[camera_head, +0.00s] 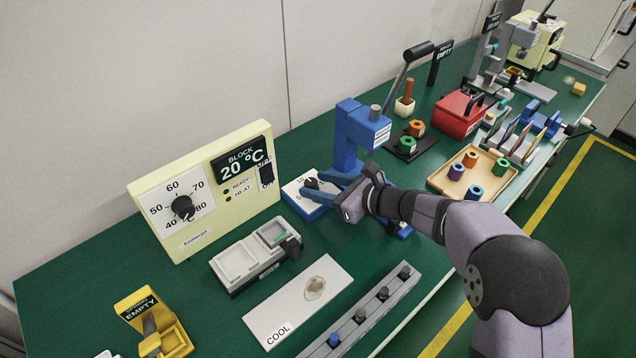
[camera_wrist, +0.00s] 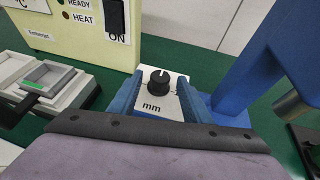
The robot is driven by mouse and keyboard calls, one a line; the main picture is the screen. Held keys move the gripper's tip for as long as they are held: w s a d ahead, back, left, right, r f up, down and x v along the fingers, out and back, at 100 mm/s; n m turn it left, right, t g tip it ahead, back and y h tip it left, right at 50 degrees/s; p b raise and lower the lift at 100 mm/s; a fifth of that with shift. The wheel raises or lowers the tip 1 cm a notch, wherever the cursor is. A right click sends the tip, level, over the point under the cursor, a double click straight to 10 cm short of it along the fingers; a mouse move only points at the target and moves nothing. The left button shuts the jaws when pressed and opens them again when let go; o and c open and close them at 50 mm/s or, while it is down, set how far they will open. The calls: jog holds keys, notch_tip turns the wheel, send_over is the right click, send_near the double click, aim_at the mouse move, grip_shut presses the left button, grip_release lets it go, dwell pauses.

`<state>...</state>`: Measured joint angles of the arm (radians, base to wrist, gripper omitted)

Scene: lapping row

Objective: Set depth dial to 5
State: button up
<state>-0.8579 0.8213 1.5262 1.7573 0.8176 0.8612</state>
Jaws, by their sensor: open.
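The depth dial is a black knob (camera_head: 311,183) on a small white plate with a blue base, at the foot of the blue press. In the wrist view the knob (camera_wrist: 158,81) sits on its white plate (camera_wrist: 153,107) marked "mm". A light pointer line shows on its upper right side; most scale figures are hidden or too small to read. My gripper (camera_head: 327,188) is at the dial with its blue fingers apart. In the wrist view the fingers of my gripper (camera_wrist: 160,92) stand left and right of the knob, with gaps; I cannot tell the height difference.
The blue press (camera_head: 350,140) with its lever stands just behind the dial. A cream heater box (camera_head: 205,190) reading 20 °C is to the left. A grey two-part tray (camera_head: 240,262) and a white COOL plate (camera_head: 290,315) lie in front. Green bench top is bare between them.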

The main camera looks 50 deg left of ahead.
jog(key=shift+a+f, duration=0.15)
jog(key=shift+a, duration=0.15)
jog(key=shift+c, duration=0.6)
jog(key=c, duration=0.9)
jog(key=shift+a+r+n+g+p, duration=0.1)
jog(key=shift+r+n+g+p, duration=0.15)
jog(key=shift+n+g+p, duration=0.25)
jog(key=shift+w+n+g+h+p, duration=0.2)
jog(key=shift+n+g+h+p, duration=0.3)
jog(key=shift+n+g, duration=0.6)
jog(key=shift+f, duration=0.1)
jog(key=o, duration=1)
